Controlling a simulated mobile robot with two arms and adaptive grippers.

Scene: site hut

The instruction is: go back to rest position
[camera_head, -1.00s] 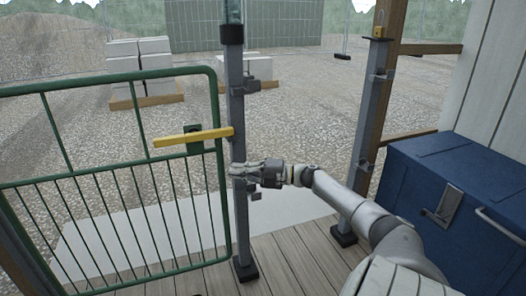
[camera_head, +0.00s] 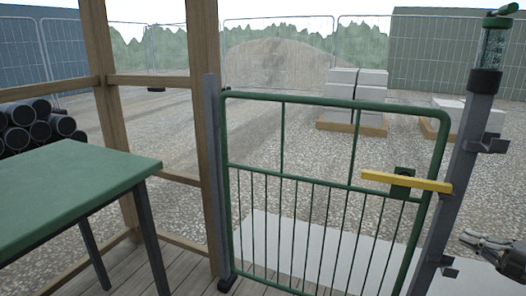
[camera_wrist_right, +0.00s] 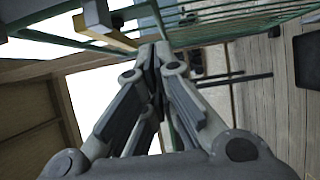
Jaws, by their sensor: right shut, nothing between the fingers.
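My right gripper (camera_head: 486,243) shows at the right edge of the head view, just right of the grey gate post (camera_head: 455,190). It is shut and empty. It also fills the middle of the right wrist view (camera_wrist_right: 152,55), fingers together, with the green gate bars beyond. The green gate (camera_head: 330,180) has a yellow latch bar (camera_head: 405,181) that reaches the post. I cannot tell whether the gripper touches the post. My left gripper is not in view.
A green-topped table (camera_head: 65,185) stands at the left on the plank floor, beside wooden posts (camera_head: 110,120). Black pipes (camera_head: 35,122), stacked blocks (camera_head: 355,95) and gravel lie beyond the gate.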

